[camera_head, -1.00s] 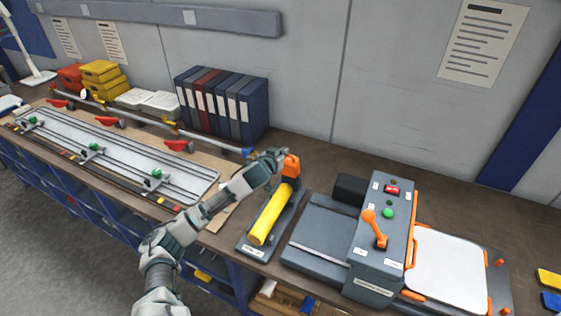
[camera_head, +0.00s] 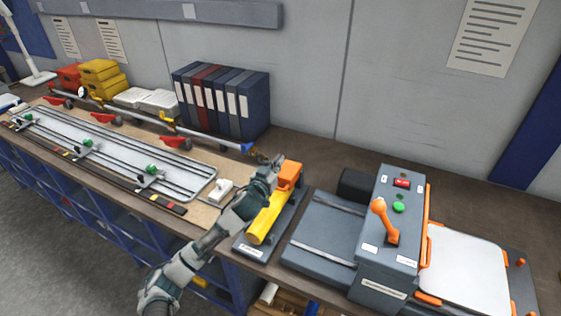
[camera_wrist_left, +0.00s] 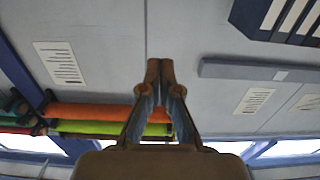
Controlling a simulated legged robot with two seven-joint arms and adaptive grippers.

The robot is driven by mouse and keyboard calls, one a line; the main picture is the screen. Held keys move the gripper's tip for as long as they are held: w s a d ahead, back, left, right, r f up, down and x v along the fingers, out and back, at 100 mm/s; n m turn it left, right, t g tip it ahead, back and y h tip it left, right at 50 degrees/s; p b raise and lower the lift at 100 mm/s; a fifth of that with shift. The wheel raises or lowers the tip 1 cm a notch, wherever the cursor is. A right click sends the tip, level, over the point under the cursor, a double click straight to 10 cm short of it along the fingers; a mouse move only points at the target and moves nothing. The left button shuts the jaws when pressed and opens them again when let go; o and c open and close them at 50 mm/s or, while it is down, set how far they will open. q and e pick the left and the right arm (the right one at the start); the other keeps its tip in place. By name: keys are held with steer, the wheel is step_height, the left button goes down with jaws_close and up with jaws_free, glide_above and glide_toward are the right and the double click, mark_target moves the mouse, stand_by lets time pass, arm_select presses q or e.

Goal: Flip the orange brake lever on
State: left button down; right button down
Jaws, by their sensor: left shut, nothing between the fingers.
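The orange lever (camera_head: 384,220) stands on the sloped top of a grey control box (camera_head: 384,270). Its knob end points up and slightly left. A green button (camera_head: 398,207) and a red switch (camera_head: 402,183) sit behind it. My left gripper (camera_head: 275,161) is shut and empty, left of the box and apart from the lever. It hovers beside the orange end of a yellow cylinder device (camera_head: 268,220). In the left wrist view the left fingertips (camera_wrist_left: 160,66) meet, with wall and ceiling behind them; no lever shows there. My right gripper is not in view.
Binders (camera_head: 222,100) stand against the wall. A long rail tray (camera_head: 120,150) fills the left bench. Bare bench lies behind the box.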

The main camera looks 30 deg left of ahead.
arm_select(q)
steer(key=shift+s+f, duration=0.6)
steer(key=shift+f, duration=0.15)
steer(key=shift+s+f, duration=0.2)
steer(key=shift+f, duration=0.05)
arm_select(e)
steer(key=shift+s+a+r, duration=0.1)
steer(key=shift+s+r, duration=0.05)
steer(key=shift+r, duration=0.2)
arm_select(q)
steer(key=shift+s+d+f, duration=0.1)
steer(key=shift+s, duration=0.2)
steer(key=s+d, duration=0.1)
steer(key=s, duration=1)
steer(key=shift+s, duration=0.15)
steer(key=shift+d+f, duration=0.1)
